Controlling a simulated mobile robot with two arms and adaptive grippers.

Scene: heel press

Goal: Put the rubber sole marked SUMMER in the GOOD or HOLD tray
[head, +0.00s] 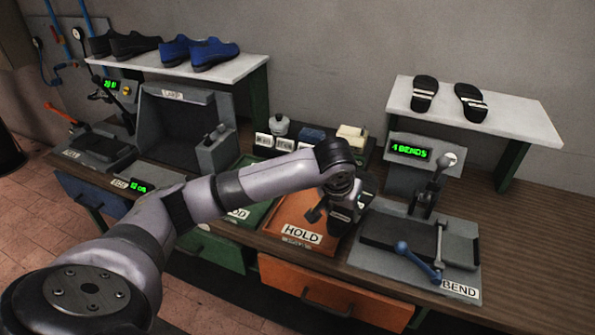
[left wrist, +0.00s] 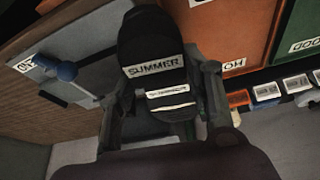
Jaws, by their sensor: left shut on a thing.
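The black rubber sole (left wrist: 153,40) with a white label reading SUMMER is in the left wrist view, with a second pale band below the label. My left gripper (left wrist: 168,92) is shut on it, one finger on each side. In the head view my left gripper (head: 342,208) is above the right side of the orange HOLD tray (head: 285,222), near the bend press. The HOLD tray also shows in the left wrist view (left wrist: 240,22). The green GOOD tray (head: 250,217) is left of it in the head view, partly hidden by my arm. My right gripper is out of view.
The bend press (head: 388,228), with a blue-knobbed lever, stands close right of my gripper. A lamp station (head: 180,115) is at the left. Shelves behind hold blue shoes (head: 200,52) and black sandals (head: 425,92). Small containers (head: 280,125) stand behind the trays. Bare bench lies right of the press.

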